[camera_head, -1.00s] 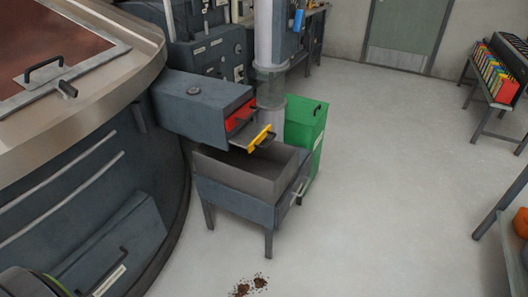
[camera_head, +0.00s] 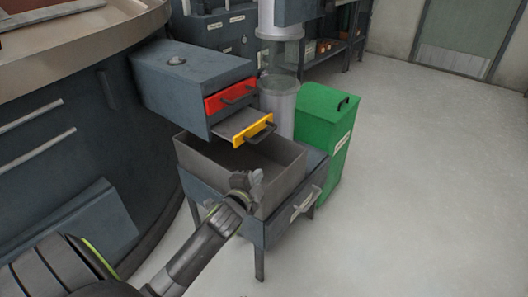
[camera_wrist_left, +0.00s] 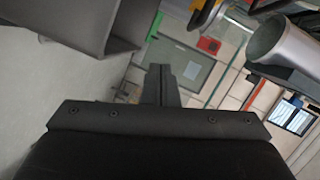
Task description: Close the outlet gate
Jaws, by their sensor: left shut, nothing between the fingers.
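The outlet is a grey metal box (camera_head: 190,80) with a red panel and black handle (camera_head: 232,95) on its front. Below the red panel a grey plate with a yellow front and black handle (camera_head: 258,132) sticks out from the box over an open grey bin (camera_head: 200,165). My left gripper (camera_head: 250,180) is in front of the bin's near side, below and apart from the yellow handle. It is shut and empty. In the left wrist view its fingers (camera_wrist_left: 161,85) are together, and the yellow handle (camera_wrist_left: 205,14) shows at the top edge. My right gripper is not in view.
A green container with a lid (camera_head: 328,120) stands right of the bin, by a clear vertical pipe (camera_head: 281,55). A large round vessel (camera_head: 80,120) fills the left. The floor at right (camera_head: 430,180) is clear.

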